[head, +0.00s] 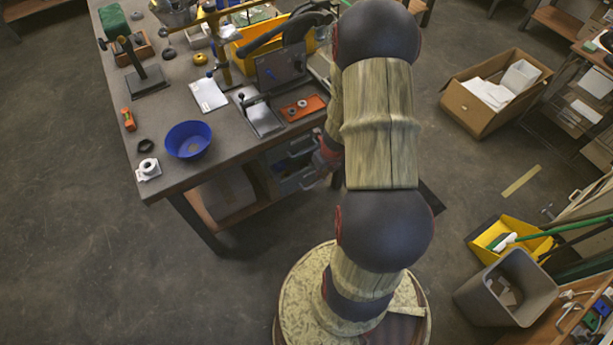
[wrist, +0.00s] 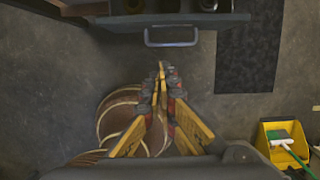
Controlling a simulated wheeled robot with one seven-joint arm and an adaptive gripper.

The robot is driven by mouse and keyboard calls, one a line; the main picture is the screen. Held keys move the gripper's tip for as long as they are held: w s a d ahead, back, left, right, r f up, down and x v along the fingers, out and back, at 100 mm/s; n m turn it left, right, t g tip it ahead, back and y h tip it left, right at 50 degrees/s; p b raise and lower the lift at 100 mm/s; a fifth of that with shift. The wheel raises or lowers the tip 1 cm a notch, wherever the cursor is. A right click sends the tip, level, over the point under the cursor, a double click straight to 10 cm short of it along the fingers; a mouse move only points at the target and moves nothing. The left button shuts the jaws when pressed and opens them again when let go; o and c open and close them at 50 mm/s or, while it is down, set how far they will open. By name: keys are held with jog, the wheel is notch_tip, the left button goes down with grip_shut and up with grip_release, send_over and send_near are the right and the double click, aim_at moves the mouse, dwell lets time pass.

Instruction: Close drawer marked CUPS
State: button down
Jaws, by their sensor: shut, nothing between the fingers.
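A grey drawer unit (head: 286,160) stands under the workbench, with pale handles on its front. In the head view a drawer handle (head: 308,182) shows beside my arm. In the wrist view a drawer front (wrist: 228,18) crosses the top, with a pale U-shaped handle (wrist: 171,44) sticking out toward my gripper. No CUPS marking is readable, so I cannot tell which drawer this is. My gripper (wrist: 161,67) has its yellow fingers together and empty, their tips just below the handle in the picture, seemingly apart from it. My arm hides much of the gripper and unit in the head view.
The workbench (head: 165,98) holds a blue bowl (head: 188,140), an orange tray (head: 303,107) and several lamp parts. A cardboard box (head: 470,110), yellow dustpan (head: 500,238) and grey bin (head: 508,290) stand on the right. Floor left of the bench is clear.

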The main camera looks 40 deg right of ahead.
jog(key=b, duration=0.6)
send_near(310, 173)
jog(key=s+a+f, duration=0.3)
jog(key=s+f, duration=0.1)
jog(key=f, duration=0.1)
jog(key=shift+w+d+r+p, duration=0.15)
jog(key=shift+w+p, duration=0.05)
jog(key=shift+w, duration=0.4)
jog(key=shift+w+d+r+p, duration=0.1)
jog(key=shift+w+d+p, duration=0.05)
jog(key=shift+w, duration=0.45)
jog(key=shift+w+d+r+p, duration=0.15)
jog(key=shift+w+p, duration=0.05)
jog(key=shift+w, duration=0.4)
